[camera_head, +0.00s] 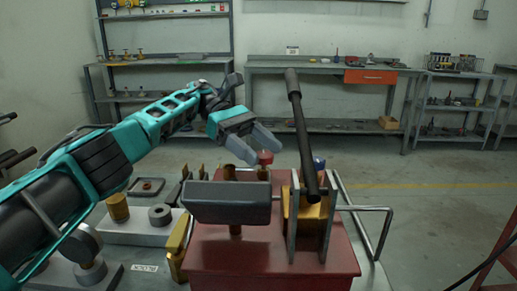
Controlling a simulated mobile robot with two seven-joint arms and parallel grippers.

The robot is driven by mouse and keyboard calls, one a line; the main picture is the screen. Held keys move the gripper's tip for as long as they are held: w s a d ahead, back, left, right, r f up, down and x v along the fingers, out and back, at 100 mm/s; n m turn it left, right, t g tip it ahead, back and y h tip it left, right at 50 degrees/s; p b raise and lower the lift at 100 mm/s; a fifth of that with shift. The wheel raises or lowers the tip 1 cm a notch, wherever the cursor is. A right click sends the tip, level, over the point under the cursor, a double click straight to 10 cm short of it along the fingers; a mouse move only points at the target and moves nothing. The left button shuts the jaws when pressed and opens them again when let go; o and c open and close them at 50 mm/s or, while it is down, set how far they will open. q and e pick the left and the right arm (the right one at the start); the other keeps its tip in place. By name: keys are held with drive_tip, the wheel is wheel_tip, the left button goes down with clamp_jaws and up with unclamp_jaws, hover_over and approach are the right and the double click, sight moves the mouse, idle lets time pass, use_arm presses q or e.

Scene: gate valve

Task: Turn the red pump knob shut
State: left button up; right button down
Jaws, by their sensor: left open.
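The red knob (265,158) is a small red cap standing behind the grey block of the red pump (215,258). My left gripper (262,149) reaches in from the left with its two grey fingers pointing down and right. The fingers are open. Their tips are at the knob in the picture, one on its left and one above its right. I cannot tell whether they touch it. The knob's lower part is hidden behind the pump's block. My right gripper is not in view.
A black lever (301,135) rises from the pump's yellow bracket, right of the knob. A blue knob (318,163) sits behind it. A grey block (227,203) stands in front. A bent metal rail (375,210) is at right. A workbench (320,67) stands along the wall.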

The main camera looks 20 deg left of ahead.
use_arm(q)
wheel_tip(320, 180, up, 12)
drive_tip(key=p, duration=0.4)
wheel_tip(320, 180, up, 7)
drive_tip(key=p, duration=0.6)
hover_over(259, 151)
drive_tip(key=shift+s+r+p, duration=0.1)
drive_tip(key=shift+r+p, duration=0.2)
